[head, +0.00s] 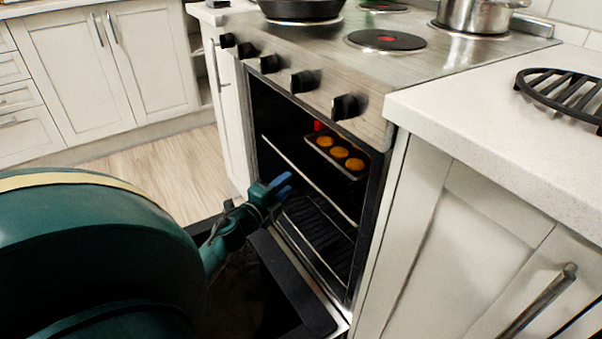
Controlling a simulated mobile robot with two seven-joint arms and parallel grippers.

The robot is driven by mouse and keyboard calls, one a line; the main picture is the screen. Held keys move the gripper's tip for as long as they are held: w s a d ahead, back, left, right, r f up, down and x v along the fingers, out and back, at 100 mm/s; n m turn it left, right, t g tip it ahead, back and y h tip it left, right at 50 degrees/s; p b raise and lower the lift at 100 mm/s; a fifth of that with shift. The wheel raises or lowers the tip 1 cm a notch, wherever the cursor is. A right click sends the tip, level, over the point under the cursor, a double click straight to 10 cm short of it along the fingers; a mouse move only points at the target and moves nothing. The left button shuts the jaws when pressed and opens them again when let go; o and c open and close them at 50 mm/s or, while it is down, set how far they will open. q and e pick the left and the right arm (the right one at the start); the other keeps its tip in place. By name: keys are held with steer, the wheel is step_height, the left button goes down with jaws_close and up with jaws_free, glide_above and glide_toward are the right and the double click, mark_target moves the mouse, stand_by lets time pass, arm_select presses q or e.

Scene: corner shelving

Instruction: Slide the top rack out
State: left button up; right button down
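The oven (350,250) stands open, its door (300,290) folded down. The top rack (310,180) shows as a pale front edge running across the oven cavity, inside the oven. A dark baking tray (350,173) with round orange-brown items (339,152) is in the upper part of the cavity, above and behind that edge. My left gripper (285,184) is in front of the oven opening, below the top rack's edge in the picture. Its two blue fingers look slightly apart with nothing visible between them. I cannot tell whether they touch a rack. My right gripper is out of view.
A lower rack (318,238) with dark wires sits below the top rack. Knobs (346,106) stick out above the opening. A pan (300,9) and a pot (472,14) stand on the stove. A black trivet (562,88) lies on the right counter. Floor (165,170) at left is clear.

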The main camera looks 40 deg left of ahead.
mark_target(299, 172)
arm_select(q)
steer(key=w, duration=0.2)
steer(key=w+b, duration=0.1)
steer(key=w, duration=0.4)
steer(key=shift+w+a, duration=0.2)
steer(key=shift+a, duration=0.2)
steer(key=shift+c, duration=0.4)
jaws_close()
